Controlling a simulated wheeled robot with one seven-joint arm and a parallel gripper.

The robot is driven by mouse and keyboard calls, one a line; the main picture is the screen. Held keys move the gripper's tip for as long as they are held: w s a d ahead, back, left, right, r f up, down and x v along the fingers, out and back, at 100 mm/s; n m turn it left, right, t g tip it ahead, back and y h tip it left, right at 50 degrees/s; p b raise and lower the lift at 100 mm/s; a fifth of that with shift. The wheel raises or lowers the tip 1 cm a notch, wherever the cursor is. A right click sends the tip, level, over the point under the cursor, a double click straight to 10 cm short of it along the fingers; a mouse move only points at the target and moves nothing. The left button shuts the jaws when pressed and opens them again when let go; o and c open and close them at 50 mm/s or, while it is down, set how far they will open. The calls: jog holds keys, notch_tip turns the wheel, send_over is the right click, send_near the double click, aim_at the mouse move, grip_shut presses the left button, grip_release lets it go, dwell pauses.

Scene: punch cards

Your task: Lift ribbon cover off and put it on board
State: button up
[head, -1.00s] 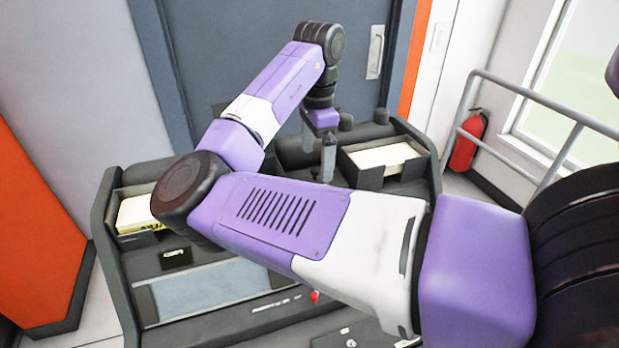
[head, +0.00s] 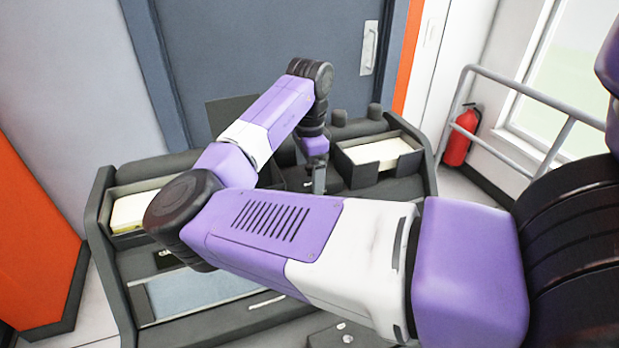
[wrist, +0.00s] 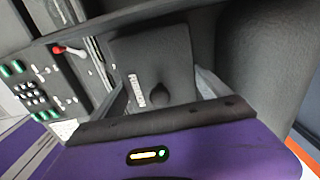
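The ribbon cover (wrist: 150,60) is a dark grey plate with a pale label and a small dark knob (wrist: 158,95), seen in the wrist view. My gripper (wrist: 162,92) is open, with one finger on each side of the knob and gaps to both. Whether the fingertips touch the cover is not clear. In the head view my gripper (head: 318,182) points down into the machine's middle, and my arm hides most of the cover there. I cannot tell for sure which surface is the board; a flat blue-grey panel (head: 195,292) lies at the front left.
A card tray (head: 415,148) stands right of my gripper, and another tray (head: 112,232) is at the left. A dark upright plate (head: 225,112) stands behind my arm. The wrist view shows a red-tipped lever (wrist: 58,50) and a keypad (wrist: 32,92) at left.

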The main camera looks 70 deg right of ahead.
jog(key=c, duration=0.8)
jog(key=shift+r, duration=0.15)
notch_tip(320, 180, up, 24)
jog(key=p, duration=0.6)
jog(key=shift+p, duration=0.35)
dwell(0.3)
